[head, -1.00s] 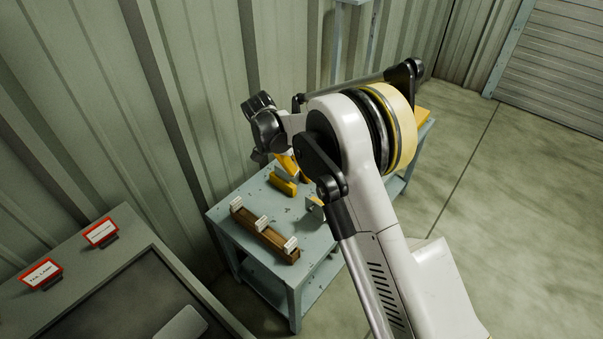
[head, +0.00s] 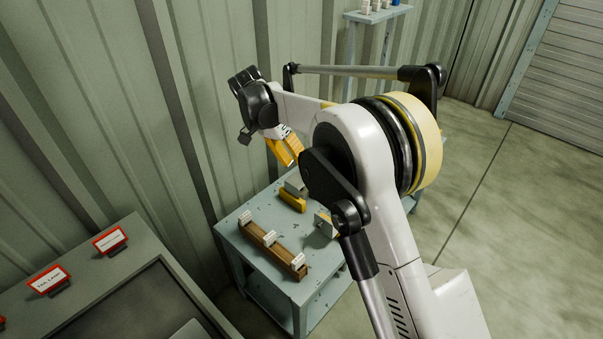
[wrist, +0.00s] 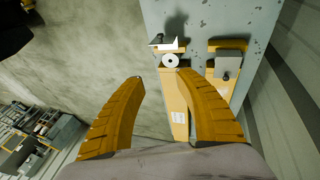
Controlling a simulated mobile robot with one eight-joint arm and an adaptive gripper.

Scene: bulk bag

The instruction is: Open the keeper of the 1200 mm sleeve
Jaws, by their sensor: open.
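My gripper (head: 285,150) is open and empty, its yellow fingers above the far side of a blue-grey bench (head: 240,243). It also shows in the wrist view (wrist: 162,77). There, a white ring-shaped disc (wrist: 170,61) lies just beyond the fingertips, by a yellow-orange body with a white label (wrist: 178,117) partly covered by the right finger. A grey block with a dark knob (wrist: 229,67) sits to its right. In the head view a yellow piece (head: 292,204) lies on the bench by a grey block. I cannot tell which part is the 1200 mm sleeve or its keeper.
A brown wooden bar with white tags (head: 272,251) lies on the bench's near side. An angled plate (head: 325,226) stands near it. A second cabinet with red-framed signs (head: 110,240) is at lower left. A corrugated wall (head: 180,110) stands close behind; open floor lies right.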

